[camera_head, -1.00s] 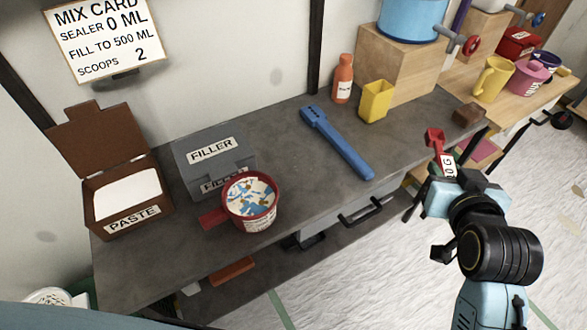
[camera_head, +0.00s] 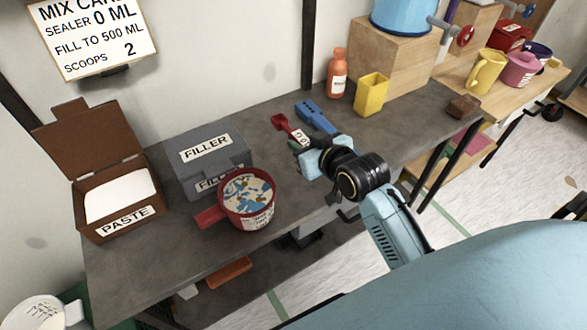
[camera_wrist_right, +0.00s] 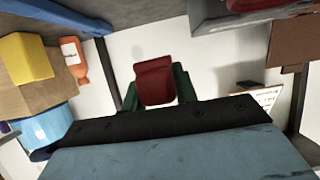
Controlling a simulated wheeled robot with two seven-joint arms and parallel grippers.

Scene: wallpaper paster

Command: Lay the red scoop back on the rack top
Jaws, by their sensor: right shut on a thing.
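The red scoop (camera_head: 284,123) is in my right gripper (camera_head: 303,146). It points away toward the wall, over the back part of the dark grey bench top (camera_head: 130,268), between the filler box and the blue tool. In the right wrist view the scoop's red bowl (camera_wrist_right: 155,80) shows between the two green fingers, which are shut on its handle. The scoop appears held above the top; the exact gap cannot be told. No surface is clearly labelled as a rack. My left gripper is not in view.
The grey filler box (camera_head: 212,160), red-handled pot (camera_head: 246,200) and brown paste box (camera_head: 110,190) stand left. The blue tool (camera_head: 314,115) lies just right of the scoop, partly hidden by my gripper. An orange bottle (camera_head: 337,75) and yellow cup (camera_head: 371,92) stand behind right.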

